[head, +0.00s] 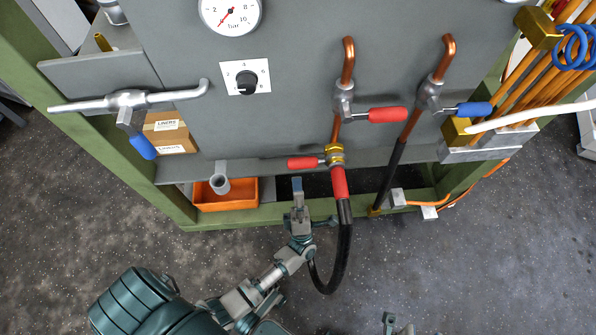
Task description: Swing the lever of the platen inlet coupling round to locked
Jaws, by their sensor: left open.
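The brass coupling (335,155) sits at the lower end of a copper pipe on the grey panel, with a red-sleeved black hose (343,215) below it. I take it as the platen inlet coupling. Its red-gripped lever (302,163) sticks out level to the left. My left gripper (304,205) is open and empty, just below the lever and left of the hose, apparently not touching the lever. Parts of my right gripper (398,326) show at the bottom edge; most of it is cut off.
Above the coupling is a valve with a red handle (388,115); a blue-handled valve (473,109) is to its right. An orange bin (245,200) stands at lower left. The black hose loops down beside my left gripper. Open floor (480,270) lies at lower right.

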